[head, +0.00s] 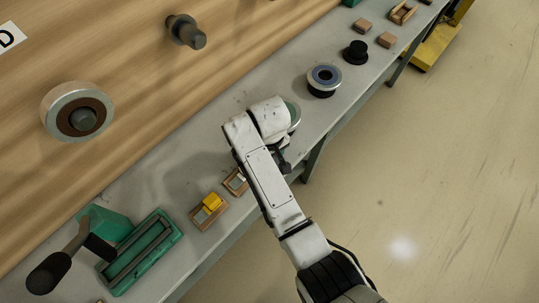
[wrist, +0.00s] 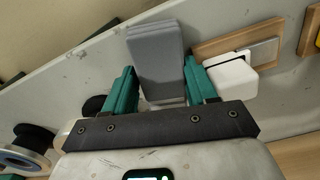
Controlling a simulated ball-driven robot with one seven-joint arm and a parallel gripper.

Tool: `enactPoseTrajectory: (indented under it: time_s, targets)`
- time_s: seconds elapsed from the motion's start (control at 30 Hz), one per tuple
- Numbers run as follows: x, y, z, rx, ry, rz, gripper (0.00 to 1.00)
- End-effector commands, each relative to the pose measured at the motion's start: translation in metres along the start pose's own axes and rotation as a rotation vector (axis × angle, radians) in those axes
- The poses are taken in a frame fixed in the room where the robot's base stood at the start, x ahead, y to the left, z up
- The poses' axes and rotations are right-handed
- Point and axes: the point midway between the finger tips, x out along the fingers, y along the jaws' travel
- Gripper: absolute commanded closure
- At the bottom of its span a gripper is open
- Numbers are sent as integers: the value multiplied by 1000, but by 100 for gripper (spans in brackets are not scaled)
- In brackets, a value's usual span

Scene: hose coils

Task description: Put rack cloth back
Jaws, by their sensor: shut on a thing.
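My gripper (wrist: 158,68) has its two green fingers closed around a grey, flat, folded-looking piece, which I take to be the rack cloth (wrist: 156,48). It stands out past the fingertips, over the grey bench. In the head view my arm hides the cloth and most of the gripper. A wooden tray (wrist: 210,48) with a pale metal plate lies just right of the cloth in the wrist view. A white block (wrist: 233,76) sits at its near edge, partly behind the right finger. The same tray (head: 235,183) shows beside my arm in the head view.
A second tray with a yellow block (head: 212,201) and a green vise (head: 140,252) are at lower left. A reel (head: 324,77) and a black spool (head: 355,52) stand further along the bench (head: 165,185). Pegs (head: 186,32) jut from the wooden wall. Open floor lies right.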

Motion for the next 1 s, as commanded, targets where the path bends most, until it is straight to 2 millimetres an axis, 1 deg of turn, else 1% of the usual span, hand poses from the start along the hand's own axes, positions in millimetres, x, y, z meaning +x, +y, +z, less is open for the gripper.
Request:
enactPoseTrajectory:
  time_s: [0.07,0.1,0.37,0.4,0.87,1.0]
  targets:
    - [0,0,0,0,0,0,68]
    - [0,0,0,0,0,0,40]
    - [0,0,0,0,0,0,15]
    - [0,0,0,0,0,0,14]
    - [0,0,0,0,0,0,14]
    - [-3,0,0,0,0,0,14]
